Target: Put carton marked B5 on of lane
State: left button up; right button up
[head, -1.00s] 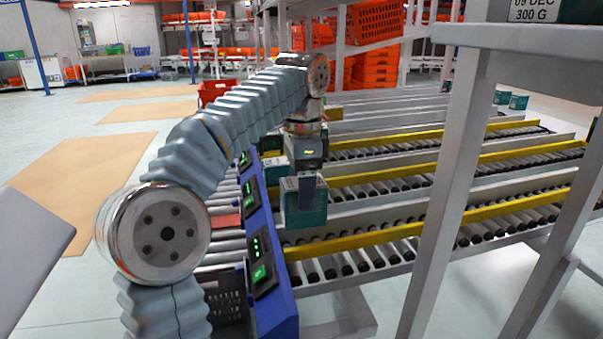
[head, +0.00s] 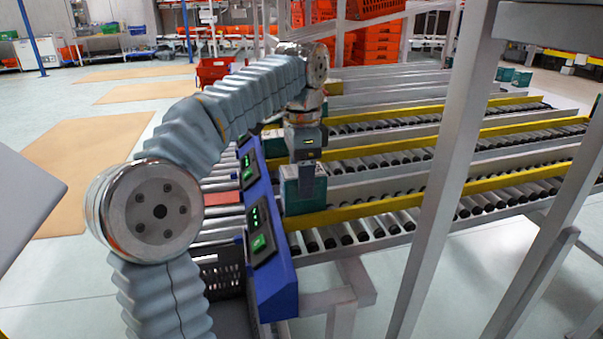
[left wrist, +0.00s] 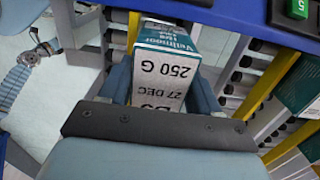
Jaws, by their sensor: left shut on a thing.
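My left gripper (head: 306,180) points down and is shut on a teal and white carton (head: 314,194), at the near end of a roller lane (head: 375,229). The carton looks upright and low, just behind a yellow rail (head: 350,213); I cannot tell whether it touches the rollers. In the left wrist view the carton (left wrist: 165,58) sits between the two fingers of the gripper (left wrist: 163,85). Its label reads "250 G", "27 DEC" and a partly hidden line that looks like B5. My right gripper is not in view.
A blue beam (head: 262,235) with green-lit displays (head: 262,242) crosses the lane ends. More roller lanes with yellow rails lie behind. Grey frame posts (head: 445,170) stand at the right. Another teal carton (left wrist: 298,88) shows at the right of the left wrist view.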

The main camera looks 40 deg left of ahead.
pick_arm(q)
jog(key=o, duration=1.3)
jog(key=shift+r, duration=0.1)
notch_tip(320, 180, up, 6)
jog(key=shift+r+p, duration=0.1)
jog(key=shift+p, duration=0.85)
jog(key=shift+r, duration=0.6)
